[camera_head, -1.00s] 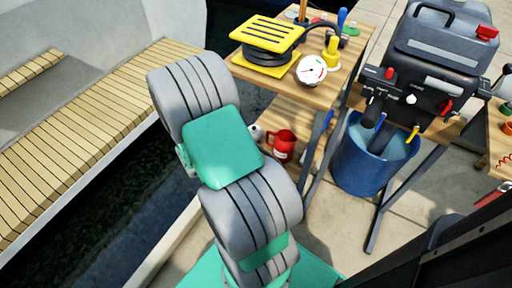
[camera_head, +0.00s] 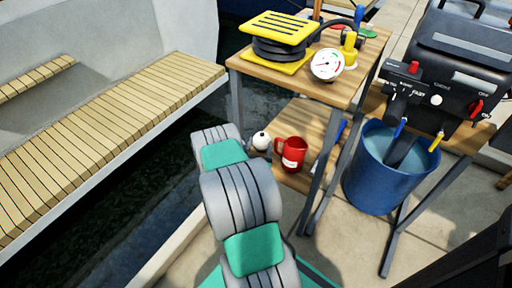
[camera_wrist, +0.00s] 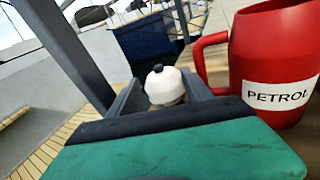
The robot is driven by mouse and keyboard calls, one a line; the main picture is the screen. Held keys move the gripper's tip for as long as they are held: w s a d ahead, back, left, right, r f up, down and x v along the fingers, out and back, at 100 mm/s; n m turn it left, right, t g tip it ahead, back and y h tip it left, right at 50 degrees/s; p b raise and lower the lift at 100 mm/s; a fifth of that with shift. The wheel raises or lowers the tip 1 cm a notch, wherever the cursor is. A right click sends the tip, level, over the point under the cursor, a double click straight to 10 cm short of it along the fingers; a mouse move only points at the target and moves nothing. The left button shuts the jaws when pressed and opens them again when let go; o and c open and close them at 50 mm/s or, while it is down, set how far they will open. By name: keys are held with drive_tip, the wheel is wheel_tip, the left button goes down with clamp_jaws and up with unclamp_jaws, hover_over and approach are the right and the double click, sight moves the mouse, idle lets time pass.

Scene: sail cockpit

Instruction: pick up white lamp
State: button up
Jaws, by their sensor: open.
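The white lamp (camera_head: 261,141), a small white dome with a black knob on top, stands on the lower wooden shelf just left of a red mug-like jug. In the wrist view the lamp (camera_wrist: 165,86) shows in the middle, beyond the green palm. My gripper (camera_wrist: 162,92) is open, with one dark finger on each side of the lamp in the picture. I cannot tell whether the fingers touch it. The lamp's lower part is hidden. In the head view the gripper is hidden behind my arm.
The red petrol jug (camera_wrist: 280,60) stands close to the right finger, its handle (camera_wrist: 208,62) towards the lamp. A table leg (camera_wrist: 62,45) rises at the left. The upper tabletop (camera_head: 335,88) lies above the shelf (camera_head: 308,122). A blue bucket (camera_head: 378,185) stands at the right.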

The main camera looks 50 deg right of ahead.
sight(263, 133)
drive_tip(key=shift+w+d+r+n+h+b, duration=0.1)
drive_tip(key=shift+w+d+n+h+b, duration=0.25)
drive_tip(key=shift+n+h, duration=0.2)
drive_tip(key=shift+w+d+r, duration=0.1)
drive_tip(key=shift+d+r, duration=0.05)
drive_tip(key=shift+d, duration=0.2)
drive_tip(key=shift+p+x, duration=0.35)
drive_tip(key=shift+x, duration=3.15)
drive_tip(key=shift+c, duration=0.3)
drive_tip(key=c, duration=1.1)
drive_tip(key=shift+c, duration=0.6)
drive_tip(key=shift+a, duration=0.1)
clamp_jaws()
